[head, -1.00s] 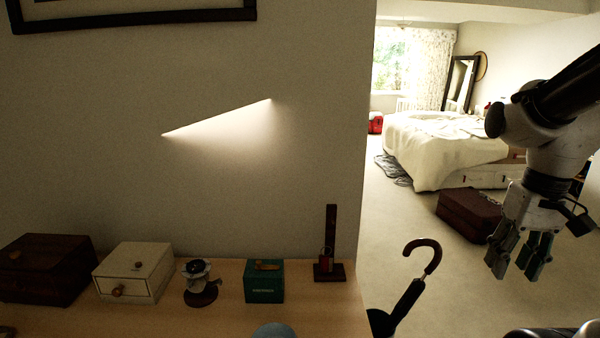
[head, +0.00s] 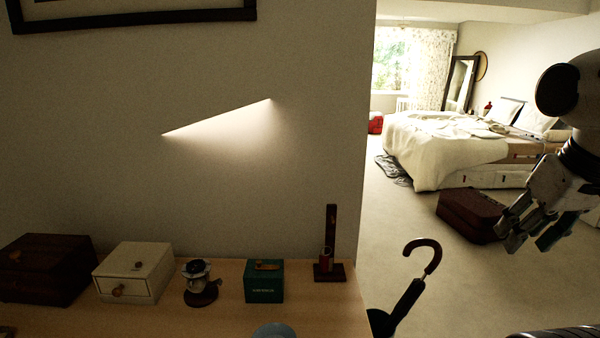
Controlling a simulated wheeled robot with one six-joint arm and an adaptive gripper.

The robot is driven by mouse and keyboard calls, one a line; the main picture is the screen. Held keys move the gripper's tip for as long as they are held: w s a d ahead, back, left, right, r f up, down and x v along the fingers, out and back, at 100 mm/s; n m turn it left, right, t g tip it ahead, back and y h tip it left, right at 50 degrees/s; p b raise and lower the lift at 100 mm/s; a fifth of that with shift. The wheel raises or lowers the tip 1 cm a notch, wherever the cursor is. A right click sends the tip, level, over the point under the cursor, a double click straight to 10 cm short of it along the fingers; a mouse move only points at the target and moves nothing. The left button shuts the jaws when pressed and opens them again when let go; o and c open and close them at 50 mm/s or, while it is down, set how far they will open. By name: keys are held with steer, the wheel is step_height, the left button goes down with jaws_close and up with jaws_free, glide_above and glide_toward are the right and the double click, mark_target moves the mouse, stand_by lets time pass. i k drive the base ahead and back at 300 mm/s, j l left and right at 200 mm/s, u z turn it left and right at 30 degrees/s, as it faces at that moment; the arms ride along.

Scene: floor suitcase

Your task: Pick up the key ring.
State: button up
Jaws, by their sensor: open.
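A small red and metallic item, which looks like the key ring (head: 326,259), hangs low on the front of a dark wooden stand (head: 331,222) at the right end of the wooden surface. Its details are too small to make out. My gripper (head: 527,241) is at the right side of the head view, open and empty, with its fingers pointing down. It is well to the right of the stand, apart from it, with the suitcase behind it in the picture.
On the wooden surface (head: 225,319) stand a dark box (head: 45,270), a cream drawer box (head: 132,272), a small figure-like object (head: 198,277) and a green box (head: 264,284). An umbrella handle (head: 423,255) rises right of its edge. A brown suitcase (head: 470,214) lies on the floor near a bed.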

mark_target(325, 261)
steer(key=k+u, duration=0.1)
steer(key=i+l+u, duration=0.15)
steer(key=l, duration=0.65)
steer(key=l+u, duration=0.9)
steer(key=l, duration=0.2)
steer(key=k+l+u, duration=0.2)
steer(key=l+u, duration=0.25)
steer(key=i+l+u, duration=0.2)
steer(key=l, duration=0.25)
steer(key=i+l+u, duration=0.1)
steer(key=l+u, duration=0.15)
steer(key=l, duration=0.25)
steer(key=i+l+u, duration=0.2)
steer(key=l, duration=0.3)
steer(key=k, duration=0.1)
